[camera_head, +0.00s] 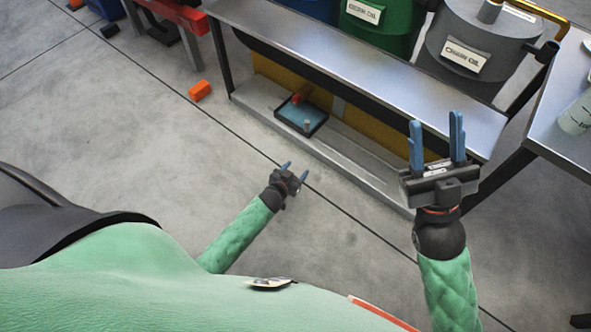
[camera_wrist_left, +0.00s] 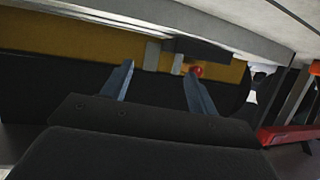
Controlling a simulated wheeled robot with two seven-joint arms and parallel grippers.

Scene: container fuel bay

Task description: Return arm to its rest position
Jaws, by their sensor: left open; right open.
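My left gripper (camera_head: 295,173) is low over the concrete floor in the head view, in front of the metal bench. Its blue fingers are apart with nothing between them. In the left wrist view the open fingers (camera_wrist_left: 158,85) point toward the yellow panel (camera_wrist_left: 75,38) under the bench. My right gripper (camera_head: 436,138) is raised at the right of the head view, its blue fingers upright, apart and empty. It covers part of the bench's front edge in the picture.
An orange block (camera_head: 199,90) lies on the floor.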

